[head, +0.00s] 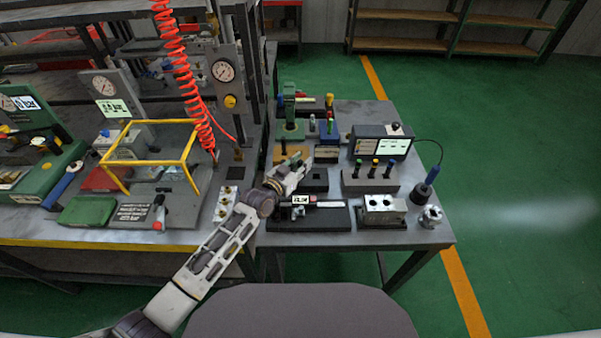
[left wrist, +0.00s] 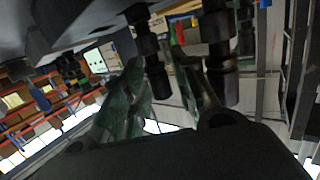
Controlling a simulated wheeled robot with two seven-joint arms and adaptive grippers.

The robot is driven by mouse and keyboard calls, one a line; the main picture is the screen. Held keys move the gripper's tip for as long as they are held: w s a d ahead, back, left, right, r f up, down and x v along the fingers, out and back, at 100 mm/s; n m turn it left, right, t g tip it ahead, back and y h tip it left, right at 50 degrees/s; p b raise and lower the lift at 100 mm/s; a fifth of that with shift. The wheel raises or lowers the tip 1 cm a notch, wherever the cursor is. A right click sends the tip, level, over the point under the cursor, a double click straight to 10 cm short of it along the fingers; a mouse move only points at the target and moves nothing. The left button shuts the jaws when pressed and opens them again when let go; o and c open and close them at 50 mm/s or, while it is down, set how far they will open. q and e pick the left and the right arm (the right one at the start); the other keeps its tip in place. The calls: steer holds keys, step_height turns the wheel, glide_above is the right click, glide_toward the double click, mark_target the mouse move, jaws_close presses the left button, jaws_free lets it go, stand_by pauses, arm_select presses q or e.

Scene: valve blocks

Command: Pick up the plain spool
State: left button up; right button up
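My left gripper (head: 292,172) reaches over the right-hand bench from the front left. In the left wrist view, its two fingers (left wrist: 160,75) stand apart, so it looks open. Two dark, stepped, spool-like parts show there. One spool-like part (left wrist: 156,72) shows between the fingers; I cannot tell whether they touch it. The other spool-like part (left wrist: 218,50) is beside the right finger. I cannot tell which is the plain spool. In the head view I cannot make these parts out near the gripper. My right gripper is not in view.
A grey rack of colour-topped plugs (head: 370,180), a silver block (head: 382,209) and a display box (head: 382,143) stand right of my gripper. A green valve block (head: 290,131) and a blue block (head: 328,132) stand behind it. A black tray (head: 310,218) lies in front.

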arm_select(q)
jaws_close()
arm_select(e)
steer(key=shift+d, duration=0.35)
arm_select(q)
steer(key=shift+r, duration=0.15)
step_height(320, 180, up, 9)
steer(key=shift+r, duration=0.4)
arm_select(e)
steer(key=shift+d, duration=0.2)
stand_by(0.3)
